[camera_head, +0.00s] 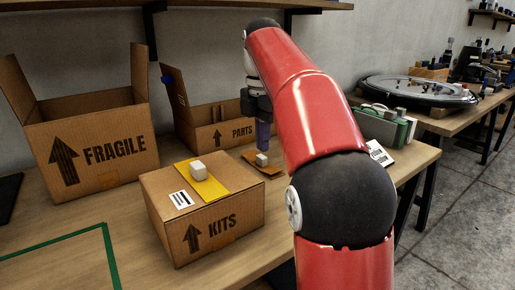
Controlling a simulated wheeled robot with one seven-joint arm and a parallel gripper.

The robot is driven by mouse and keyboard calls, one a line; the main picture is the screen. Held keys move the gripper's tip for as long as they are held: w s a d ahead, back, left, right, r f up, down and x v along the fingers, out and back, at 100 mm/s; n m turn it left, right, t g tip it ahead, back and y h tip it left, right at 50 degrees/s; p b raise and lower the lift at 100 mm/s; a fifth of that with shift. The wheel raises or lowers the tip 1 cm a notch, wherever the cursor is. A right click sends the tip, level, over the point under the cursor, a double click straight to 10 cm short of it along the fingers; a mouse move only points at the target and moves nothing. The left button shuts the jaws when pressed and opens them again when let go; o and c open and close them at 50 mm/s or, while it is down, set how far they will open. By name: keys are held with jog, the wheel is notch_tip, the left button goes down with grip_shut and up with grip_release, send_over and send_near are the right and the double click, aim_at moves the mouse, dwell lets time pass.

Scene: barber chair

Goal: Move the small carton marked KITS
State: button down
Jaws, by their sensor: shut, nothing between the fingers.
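The small carton marked KITS (218,218) stands closed on the wooden bench, near its front edge. A yellow sheet (214,180) with a small white block (198,171) on it and a white barcode label (181,200) are on its top. My gripper (262,138) is behind the carton, pointing down above a brown pad (270,171) with another small whitish block (262,160). It is shut and apart from the carton. My red arm hides part of the bench to the right of the carton.
A large open FRAGILE box (95,150) stands at the left, and an open PARTS box (205,135) stands behind the carton. Green tape (107,250) marks an empty area at the front left. A green-grey device (385,128) sits right of my arm. A shelf (200,8) hangs above.

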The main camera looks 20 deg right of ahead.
aim_at(248, 175)
notch_tip(248, 175, down, 8)
jog(key=shift+s+r+b, duration=0.1)
jog(key=shift+r+b, duration=0.05)
jog(key=shift+b, duration=1)
jog(key=a, duration=0.3)
jog(key=shift+s, duration=0.4)
jog(key=shift+s+a, duration=0.15)
jog(key=shift+a, duration=0.25)
